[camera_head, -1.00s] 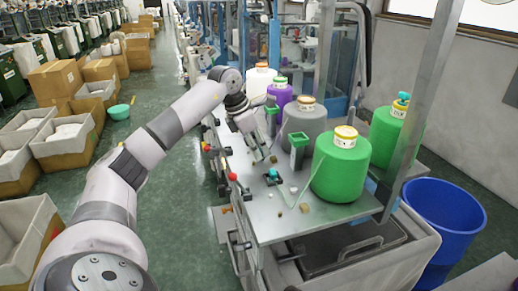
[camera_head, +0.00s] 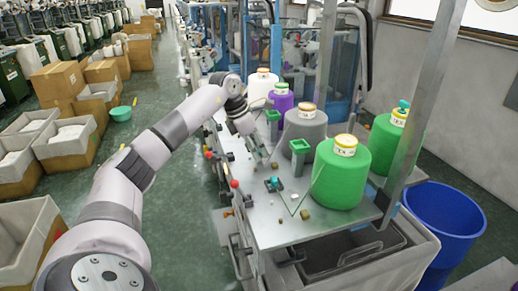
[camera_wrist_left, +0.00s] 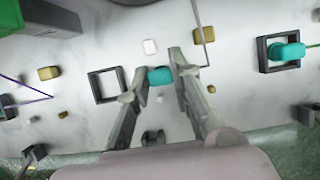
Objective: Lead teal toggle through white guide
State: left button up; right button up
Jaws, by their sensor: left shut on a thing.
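My left gripper (camera_wrist_left: 160,84) is shut on a teal toggle (camera_wrist_left: 160,75), held between its two fingers. In the head view, the left gripper (camera_head: 263,158) is low over the metal table, and the held toggle is too small to make out there. An empty square dark-rimmed frame (camera_wrist_left: 91,87) stands just left of the held toggle in the wrist view. A small white block (camera_wrist_left: 150,46) lies above the toggle. I cannot tell for sure which piece is the white guide. My right gripper is not in view.
Another teal toggle (camera_wrist_left: 290,52) sits in a dark frame at the right, also seen in the head view (camera_head: 273,183). A green spool (camera_head: 341,175), a grey spool (camera_head: 303,130), a purple spool (camera_head: 281,99) and a white spool (camera_head: 262,85) line the table. Small tan blocks (camera_wrist_left: 49,73) lie about.

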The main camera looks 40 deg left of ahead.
pick_arm(q)
jog(key=shift+w+a+r+p, duration=0.1)
jog(key=shift+w+a+p, duration=0.2)
jog(key=shift+a+p, duration=0.25)
jog(key=shift+w+a+p, duration=0.3)
jog(key=shift+a+p, duration=0.1)
jog(key=shift+a, duration=0.2)
jog(key=shift+a+r, duration=0.1)
jog(key=shift+o, duration=0.2)
jog(key=shift+w+a+r, duration=0.1)
jog(key=shift+w+a, duration=0.05)
jog(key=shift+a, duration=0.05)
jog(key=shift+c, duration=0.4)
jog(key=shift+a+f, duration=0.2)
jog(key=shift+f, duration=0.05)
jog(key=shift+d+r+p, duration=0.15)
jog(key=shift+p, duration=0.15)
